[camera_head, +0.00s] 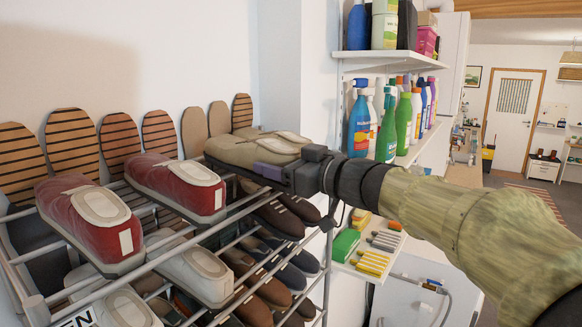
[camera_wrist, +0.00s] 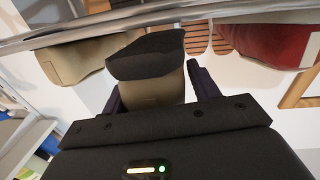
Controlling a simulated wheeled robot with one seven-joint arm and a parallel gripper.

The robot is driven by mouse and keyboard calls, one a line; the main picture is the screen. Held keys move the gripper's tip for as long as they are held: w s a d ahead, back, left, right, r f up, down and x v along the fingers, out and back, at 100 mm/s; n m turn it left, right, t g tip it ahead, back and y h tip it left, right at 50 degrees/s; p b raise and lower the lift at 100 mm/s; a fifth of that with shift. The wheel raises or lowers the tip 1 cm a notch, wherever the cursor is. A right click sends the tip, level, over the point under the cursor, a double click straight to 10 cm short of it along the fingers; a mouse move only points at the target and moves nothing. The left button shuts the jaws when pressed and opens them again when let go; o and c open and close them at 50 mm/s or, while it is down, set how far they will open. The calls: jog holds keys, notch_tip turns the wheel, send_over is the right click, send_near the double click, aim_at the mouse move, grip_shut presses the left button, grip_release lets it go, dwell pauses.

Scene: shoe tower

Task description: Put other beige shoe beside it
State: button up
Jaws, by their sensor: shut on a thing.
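My gripper (camera_head: 272,172) is shut on a beige shoe (camera_head: 240,150) at the far right end of the rack's top tier. In the wrist view this held beige shoe (camera_wrist: 158,92), with its dark sole, sits between the two dark fingers. The other beige shoe (camera_wrist: 75,62) shows to its left in the wrist view, by the rack's rails. In the head view it lies just behind the held one and is mostly hidden. I cannot tell whether the held shoe touches the rack.
Two red shoes (camera_head: 90,222) stand on the top tier (camera_head: 165,234), left of the beige pair. Lower tiers hold pale and brown shoes. Striped wooden boards (camera_head: 68,138) lean behind. Wall shelves with bottles (camera_head: 360,125) stand close to the right, near my arm.

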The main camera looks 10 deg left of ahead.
aim_at(258, 155)
jog(key=shift+s+r+x, duration=0.15)
jog(key=shift+r+x, duration=0.05)
jog(key=shift+x, duration=1.15)
jog(key=shift+s+r+x, duration=0.1)
jog(key=shift+r+x, duration=0.1)
jog(key=shift+x, duration=1.1)
jog(key=shift+w+a+f+b, duration=0.15)
jog(key=shift+f+b, duration=0.15)
jog(key=shift+f, duration=0.25)
jog(key=shift+s+a+f+b, duration=0.15)
jog(key=shift+f+b, duration=0.1)
jog(key=shift+f, duration=0.35)
jog(key=shift+w, duration=0.1)
jog(key=o, duration=1.6)
jog(key=shift+c, duration=0.2)
jog(key=w+f+v, duration=0.1)
jog(key=v, duration=1.3)
jog(key=shift+d, duration=0.3)
jog(key=shift+w+f, duration=0.15)
jog(key=shift+f, duration=0.1)
